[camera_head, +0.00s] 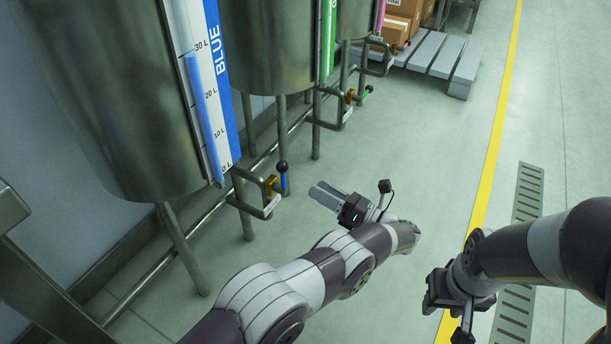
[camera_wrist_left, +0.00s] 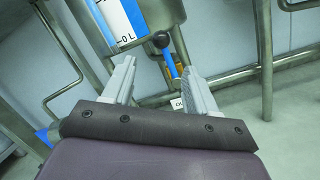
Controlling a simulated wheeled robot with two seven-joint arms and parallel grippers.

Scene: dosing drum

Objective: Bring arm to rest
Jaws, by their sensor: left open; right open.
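My left arm reaches in from the bottom of the head view, and its left gripper (camera_head: 322,195) is open and empty, just right of the blue drum's valve (camera_head: 272,185). In the left wrist view the left gripper (camera_wrist_left: 160,85) has its two grey fingers apart, with the valve's blue handle (camera_wrist_left: 170,63) and black knob seen between and beyond them. I see no contact with the handle. My right gripper (camera_head: 455,300) hangs at the lower right of the head view over the yellow line; it is open, and its fingertips are hard to make out.
The steel drum with the blue scale (camera_head: 218,80) stands at left on legs. Drums with green (camera_head: 328,40) and pink marks stand behind it, with pipe brackets low in front. A grey pallet (camera_head: 432,55) with cardboard boxes is at the back. The floor right of the drums is clear.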

